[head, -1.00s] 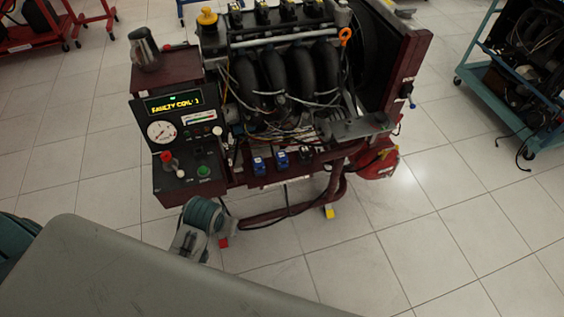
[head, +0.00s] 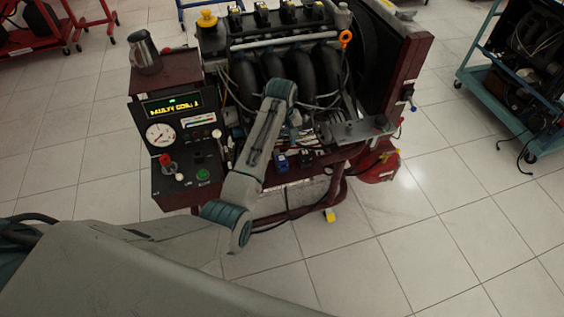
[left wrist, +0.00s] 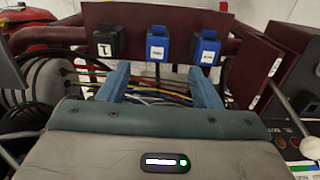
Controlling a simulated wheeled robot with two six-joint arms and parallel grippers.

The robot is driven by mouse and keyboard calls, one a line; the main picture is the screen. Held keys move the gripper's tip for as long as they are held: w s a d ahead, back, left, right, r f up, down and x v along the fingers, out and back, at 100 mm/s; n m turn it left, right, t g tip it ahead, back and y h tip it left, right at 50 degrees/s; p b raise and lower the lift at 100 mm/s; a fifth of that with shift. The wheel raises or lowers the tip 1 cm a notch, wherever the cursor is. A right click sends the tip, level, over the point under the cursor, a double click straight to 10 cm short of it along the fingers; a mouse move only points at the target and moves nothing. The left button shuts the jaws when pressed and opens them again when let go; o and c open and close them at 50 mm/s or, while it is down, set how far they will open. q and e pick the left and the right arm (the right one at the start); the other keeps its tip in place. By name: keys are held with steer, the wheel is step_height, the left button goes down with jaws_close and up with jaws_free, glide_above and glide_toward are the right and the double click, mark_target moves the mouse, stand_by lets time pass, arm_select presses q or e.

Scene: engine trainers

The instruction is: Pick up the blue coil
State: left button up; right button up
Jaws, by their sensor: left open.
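Two blue coils stand side by side on the dark red ledge at the front of the engine trainer. In the left wrist view one blue coil (left wrist: 157,45) is at top centre and the other blue coil (left wrist: 206,50) is to its right, both with white labels. In the head view one blue coil (head: 281,161) shows; the other is hidden behind my left arm. My left gripper (left wrist: 160,88) is open and empty. Its fingers point toward the coils, with the centre blue coil between their lines, apart from it. My right gripper is not in view.
A black coil (left wrist: 106,43) stands beside the blue ones. Loose coloured wires (left wrist: 150,92) lie beneath the fingers. The control panel (head: 180,150) with gauge and display is left of my arm. A metal jug (head: 145,52) stands above it.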

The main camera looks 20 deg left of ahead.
arm_select(q)
glide_above(282, 160)
steer(key=f, duration=0.5)
steer(key=shift+w+d, duration=0.15)
steer(key=shift+d, duration=0.1)
steer(key=f, duration=0.5)
steer(key=shift+a, duration=0.2)
steer(key=c, duration=1.1)
steer(key=shift+c, duration=0.3)
steer(key=shift+r, duration=0.1)
